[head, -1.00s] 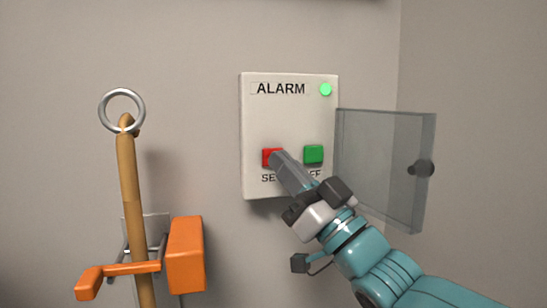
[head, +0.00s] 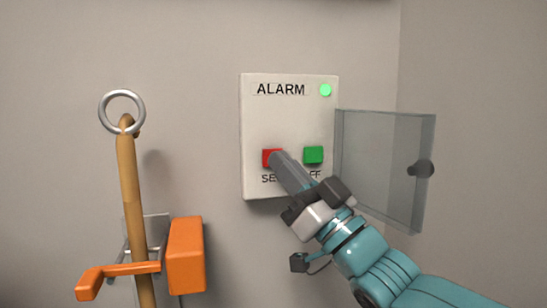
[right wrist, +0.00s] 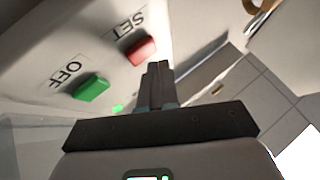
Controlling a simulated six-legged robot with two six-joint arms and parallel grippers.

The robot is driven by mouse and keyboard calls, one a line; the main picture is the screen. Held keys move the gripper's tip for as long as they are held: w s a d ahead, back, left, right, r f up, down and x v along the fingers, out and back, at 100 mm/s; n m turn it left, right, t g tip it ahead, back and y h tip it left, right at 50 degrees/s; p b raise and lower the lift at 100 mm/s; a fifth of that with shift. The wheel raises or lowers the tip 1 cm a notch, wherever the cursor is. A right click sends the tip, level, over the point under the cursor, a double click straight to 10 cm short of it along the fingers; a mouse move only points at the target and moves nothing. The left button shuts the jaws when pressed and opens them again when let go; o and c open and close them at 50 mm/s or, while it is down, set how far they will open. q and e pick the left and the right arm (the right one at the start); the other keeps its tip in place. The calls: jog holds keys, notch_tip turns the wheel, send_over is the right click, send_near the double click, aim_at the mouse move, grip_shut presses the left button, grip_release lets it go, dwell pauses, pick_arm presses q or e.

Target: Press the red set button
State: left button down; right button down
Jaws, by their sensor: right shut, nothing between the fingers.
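The white alarm panel (head: 285,112) is on the wall, with a lit green lamp (head: 325,90) at its top right. The red set button (head: 267,157) is at its lower left, and it also shows in the right wrist view (right wrist: 141,50). My right gripper (head: 277,160) is shut and empty, its tips at the right edge of the red button in the head view. In the right wrist view the shut fingers (right wrist: 157,70) point close beside the red button; I cannot tell whether they touch it. My left gripper is not in view.
The green off button (head: 313,154) is just right of the fingers. A clear cover with a dark knob (head: 385,165) stands open to the right. At left, a wooden pole with a ring (head: 130,190) stands by an orange clamp (head: 186,256).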

jog(key=shift+w+a, duration=0.1)
jog(key=shift+w, duration=0.25)
jog(key=shift+w+a, duration=0.1)
jog(key=shift+w, duration=0.25)
dwell(0.6)
jog(key=shift+s, duration=0.15)
jog(key=shift+s+d+b, duration=0.25)
jog(key=shift+s+b, duration=0.2)
jog(key=shift+s, duration=0.2)
jog(key=shift+s+d+b, duration=0.25)
jog(key=shift+s+b, duration=0.3)
jog(key=shift+s, duration=0.25)
jog(key=shift+s+d+b, duration=0.25)
jog(key=shift+s+b, duration=0.25)
jog(key=shift+s, duration=0.3)
jog(key=shift+s+d+b, duration=0.25)
jog(key=shift+s+b, duration=0.3)
jog(key=shift+s, duration=0.25)
